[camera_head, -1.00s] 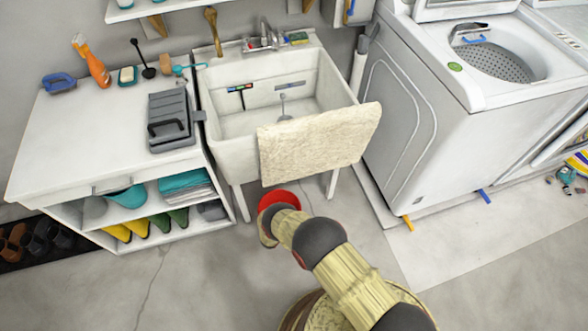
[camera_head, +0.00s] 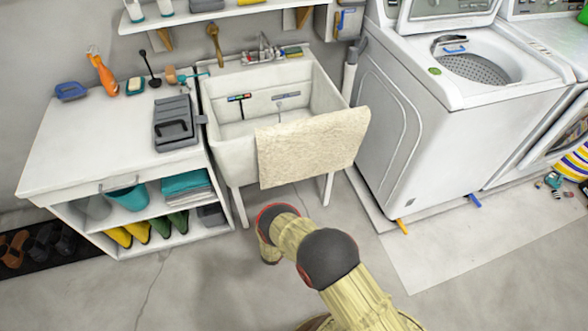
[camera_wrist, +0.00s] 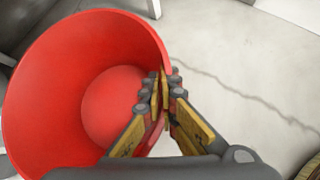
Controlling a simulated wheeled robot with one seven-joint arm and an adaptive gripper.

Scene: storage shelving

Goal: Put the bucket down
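The red bucket (camera_wrist: 45,85) fills the left of the wrist view, and I look down into its empty inside. My gripper (camera_wrist: 163,88) is shut on the bucket's right rim, with one finger on each side of the wall. In the head view my arm reaches down in front of the sink and hides nearly all of the bucket and the gripper's fingers. Whether the bucket's base touches the floor cannot be told.
A white cabinet (camera_head: 85,150) is on the left, a washing machine (camera_head: 400,140) on the right. Concrete floor (camera_head: 215,290) is open around my arm. A sink leg (camera_wrist: 153,8) shows near the bucket.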

